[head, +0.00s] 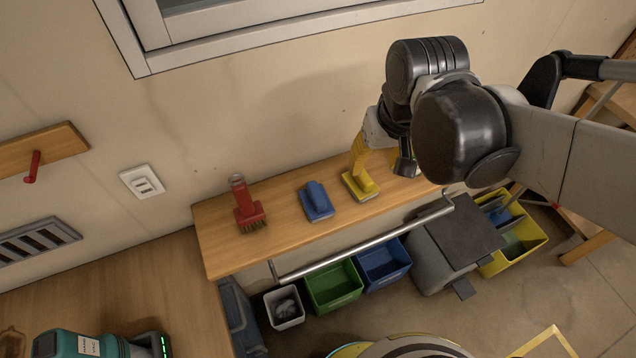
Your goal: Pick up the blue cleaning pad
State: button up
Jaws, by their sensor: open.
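The blue cleaning pad (317,202) lies on the wooden shelf against the wall, with a raised grip on top. It sits between a red brush and a yellow scrubber. My gripper (404,168) is over the right part of the shelf, to the right of the pad and apart from it. It is open; a dark finger shows beside the yellow scrubber, and my arm hides much of the rest.
The red brush (247,208) stands left of the pad, bristles down. The yellow scrubber (360,180) is close on its right. A metal rail (365,241) runs along the shelf front. Below are green (334,288), blue (383,264) and yellow (527,246) bins.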

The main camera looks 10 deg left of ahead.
jog(key=a+f+n+g+h+p, duration=0.1)
jog(key=a+f+n+g+p, duration=0.15)
jog(key=a, duration=0.85)
send_over(316, 192)
jog(key=f, duration=0.5)
jog(key=shift+s+a+b, duration=0.1)
jog(key=shift+s+b, duration=0.1)
jog(key=shift+b, duration=0.15)
jog(key=f+b, duration=0.1)
jog(key=f, duration=0.4)
jog(key=shift+w+f+b, duration=0.2)
jog(key=shift+f+b, duration=0.1)
jog(key=shift+b, duration=0.05)
jog(key=shift+c, duration=0.5)
grip_shut()
